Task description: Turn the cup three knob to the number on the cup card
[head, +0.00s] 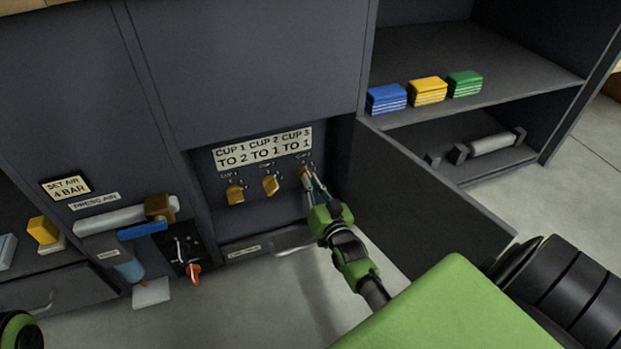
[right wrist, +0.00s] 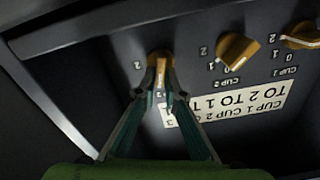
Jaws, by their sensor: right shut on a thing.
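The cup card (head: 262,148) is a white label above the knobs. It reads CUP 1 TO 2, CUP 2 TO 1, CUP 3 TO 1. The cup three knob (head: 304,174) is the rightmost yellow knob in the recess. It also shows in the right wrist view (right wrist: 160,58), upside down. My right gripper (head: 311,190) is shut on the cup three knob, with a fingertip on each side of it. The fingers hide part of its scale, so its setting is hard to read. My left gripper is not in view; a green part of mine shows at the bottom left corner.
The cup one knob (head: 235,194) and cup two knob (head: 270,185) sit left of the held knob. An open door (head: 425,200) stands close to the right of my arm. Blue, yellow and green stacks (head: 428,91) lie on a shelf. A red-handled valve (head: 193,270) is at the lower left.

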